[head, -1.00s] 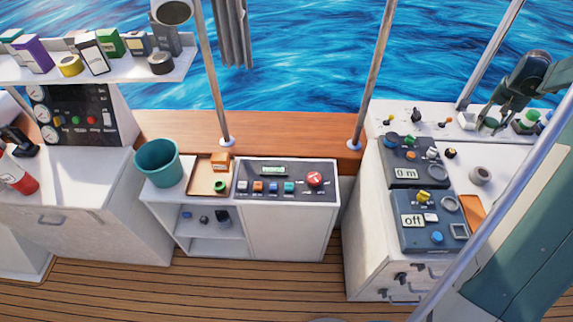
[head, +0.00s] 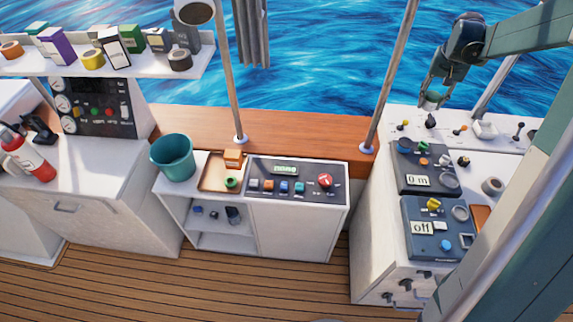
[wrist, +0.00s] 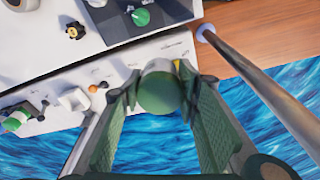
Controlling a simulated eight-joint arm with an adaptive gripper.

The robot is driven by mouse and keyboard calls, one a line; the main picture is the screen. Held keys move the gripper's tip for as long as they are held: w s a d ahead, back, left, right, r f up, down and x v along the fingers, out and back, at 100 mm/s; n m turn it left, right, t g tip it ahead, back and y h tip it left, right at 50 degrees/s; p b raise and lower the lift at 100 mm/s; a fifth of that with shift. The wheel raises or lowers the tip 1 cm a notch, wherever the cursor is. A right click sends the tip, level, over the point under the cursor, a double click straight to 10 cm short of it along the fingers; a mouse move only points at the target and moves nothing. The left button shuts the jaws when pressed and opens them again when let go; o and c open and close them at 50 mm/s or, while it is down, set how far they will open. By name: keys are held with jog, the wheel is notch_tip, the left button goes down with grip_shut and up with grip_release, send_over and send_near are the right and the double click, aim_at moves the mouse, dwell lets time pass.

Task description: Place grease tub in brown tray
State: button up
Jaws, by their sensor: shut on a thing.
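My gripper (head: 433,90) is shut on the grease tub (head: 432,99), a small round tub with a green lid. It holds the tub in the air by the back edge of the right console, with water behind. In the wrist view the green lid (wrist: 160,92) sits between the two fingers; the lower part of the tub is hidden. The brown tray (head: 211,184) lies on the low white cabinet at middle left, well left of my gripper.
A teal bucket (head: 173,158) stands left of the tray, and a dark button panel (head: 297,182) lies right of it. A metal pole (head: 391,80) rises between my gripper and the tray; another pole (head: 229,75) stands behind the tray. The right console (head: 367,215) carries switches and knobs.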

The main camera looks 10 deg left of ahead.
jog(key=s+a+r+n+p, duration=0.1)
jog(key=s+a+n, duration=0.15)
jog(key=a, duration=3.35)
jog(key=s+a+f+m, duration=0.1)
jog(key=s+a, duration=0.4)
jog(key=a, duration=0.5)
jog(key=s+a+f+p, duration=0.1)
jog(key=s+a, duration=0.5)
jog(key=a, duration=0.5)
jog(key=s+a+f+m, duration=0.1)
jog(key=s+a, duration=0.4)
jog(key=a, duration=0.5)
jog(key=w+a+f+n+b, duration=0.1)
jog(key=w+a+f+b, duration=0.1)
jog(key=a+f+b, duration=0.5)
jog(key=w+a+f+n+b, duration=0.2)
jog(key=a+f+b, duration=0.5)
jog(key=a+f, duration=0.3)
jog(key=shift+w+a+f+y+b, duration=0.2)
jog(key=shift+w+f+y+b, duration=0.15)
jog(key=shift+f, duration=1.65)
jog(key=shift+f+b, duration=0.65)
jog(key=shift+f, duration=2.5)
jog(key=shift+f, duration=0.1)
